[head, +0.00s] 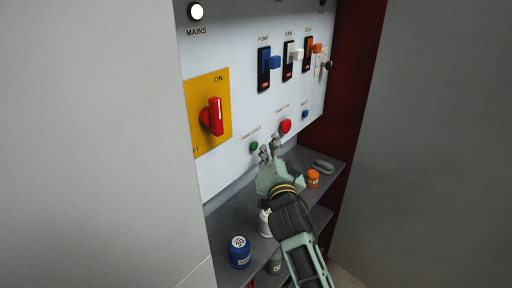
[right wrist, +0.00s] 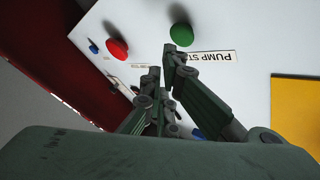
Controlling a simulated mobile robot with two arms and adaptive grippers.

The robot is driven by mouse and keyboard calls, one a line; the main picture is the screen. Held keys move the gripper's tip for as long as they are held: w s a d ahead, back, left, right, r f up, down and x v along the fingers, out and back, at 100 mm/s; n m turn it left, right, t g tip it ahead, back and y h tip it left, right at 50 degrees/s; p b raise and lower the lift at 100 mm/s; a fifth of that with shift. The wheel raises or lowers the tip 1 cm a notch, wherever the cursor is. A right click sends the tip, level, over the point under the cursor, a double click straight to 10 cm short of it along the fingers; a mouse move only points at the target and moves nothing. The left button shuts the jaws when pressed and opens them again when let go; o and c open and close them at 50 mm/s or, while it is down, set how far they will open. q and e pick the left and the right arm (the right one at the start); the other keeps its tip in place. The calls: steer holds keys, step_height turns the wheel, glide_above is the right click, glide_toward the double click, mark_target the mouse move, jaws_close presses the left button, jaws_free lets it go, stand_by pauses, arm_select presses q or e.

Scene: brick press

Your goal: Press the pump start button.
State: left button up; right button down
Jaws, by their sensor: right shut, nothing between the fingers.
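The pump start button is a green round button (head: 254,146) low on the white panel, left of a red round button (head: 285,126). In the right wrist view the green button (right wrist: 181,34) is at the top, beside a label reading "PUMP ST", partly cut by my finger. My right gripper (head: 270,150) is shut and empty, just right of the green button in the head view. In the right wrist view its fingertips (right wrist: 162,58) are just below the green button; I cannot tell whether they touch the panel. My left gripper is not in view.
A red rotary switch (head: 212,116) on a yellow plate sits left. Blue (head: 270,61), white (head: 294,54) and orange (head: 313,48) levers sit above. Grey walls flank the panel.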

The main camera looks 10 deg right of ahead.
steer(key=shift+w+a, duration=0.1)
stand_by(0.7)
steer(key=shift+w+a+b, duration=0.2)
steer(key=shift+a+b, duration=0.05)
steer(key=shift+b, duration=0.05)
steer(key=shift+w+a+b, duration=0.3)
steer(key=shift+w+b, duration=0.05)
steer(key=shift+b, duration=0.05)
stand_by(0.8)
steer(key=shift+s+d, duration=0.1)
steer(key=shift+s+d+p, duration=0.55)
stand_by(0.4)
steer(key=s+d+p, duration=0.2)
steer(key=s+d, duration=0.1)
steer(key=shift+s+d+p, duration=0.25)
steer(key=shift+s+p, duration=0.05)
steer(key=shift+p, duration=0.1)
